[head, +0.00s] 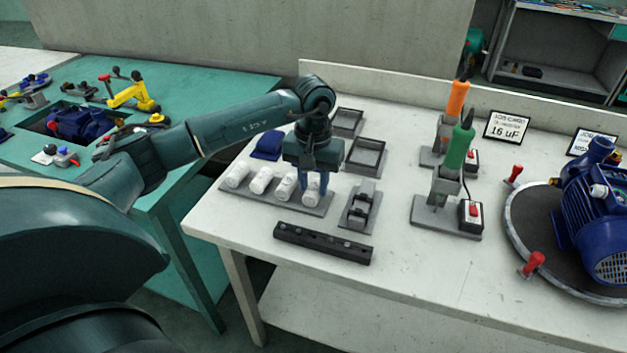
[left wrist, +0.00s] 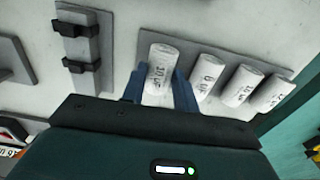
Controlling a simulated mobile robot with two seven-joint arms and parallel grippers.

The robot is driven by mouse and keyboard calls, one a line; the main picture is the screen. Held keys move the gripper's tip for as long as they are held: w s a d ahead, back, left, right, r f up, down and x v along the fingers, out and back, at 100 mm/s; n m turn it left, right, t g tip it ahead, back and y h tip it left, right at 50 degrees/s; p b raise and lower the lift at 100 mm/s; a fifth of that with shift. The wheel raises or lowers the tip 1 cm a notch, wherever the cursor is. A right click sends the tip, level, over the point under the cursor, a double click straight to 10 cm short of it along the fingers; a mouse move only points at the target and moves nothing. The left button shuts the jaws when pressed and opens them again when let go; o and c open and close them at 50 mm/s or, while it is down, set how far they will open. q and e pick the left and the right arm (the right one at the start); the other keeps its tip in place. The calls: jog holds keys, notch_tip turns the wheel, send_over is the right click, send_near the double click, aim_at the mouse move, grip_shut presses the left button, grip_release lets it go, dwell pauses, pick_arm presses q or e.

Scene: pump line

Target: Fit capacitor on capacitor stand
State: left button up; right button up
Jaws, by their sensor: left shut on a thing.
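The capacitors are white cylinders in a row on a grey tray (head: 311,209). My left gripper (head: 312,192) points down at the row's right end in the head view. Its blue fingers are shut on the end capacitor (left wrist: 160,72), one on each side. This capacitor's label is blurred and looks like 10 or 16 uF. It is at its place on the tray; I cannot tell whether it is lifted. The capacitor stand (head: 358,207), a grey plate with two dark clips, is empty just right of the tray. The stand also shows in the left wrist view (left wrist: 97,65). My right gripper is out of view.
A black bar (head: 322,243) lies in front of the tray. Empty dark trays (head: 366,155) are behind the stand. Screwdrivers in holders (head: 459,150) and a blue pump (head: 600,215) on a round plate stand to the right. A card (head: 506,128) reads 16 uF.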

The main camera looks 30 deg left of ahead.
pick_arm(q)
jog(key=o, duration=1.1)
jog(key=shift+c, duration=0.2)
jog(key=shift+r+p, duration=1.85)
jog(key=shift+r, duration=1.1)
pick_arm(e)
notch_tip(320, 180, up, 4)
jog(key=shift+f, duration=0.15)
pick_arm(q)
jog(key=shift+r, duration=0.15)
notch_tip(320, 180, up, 13)
jog(key=shift+b, duration=0.3)
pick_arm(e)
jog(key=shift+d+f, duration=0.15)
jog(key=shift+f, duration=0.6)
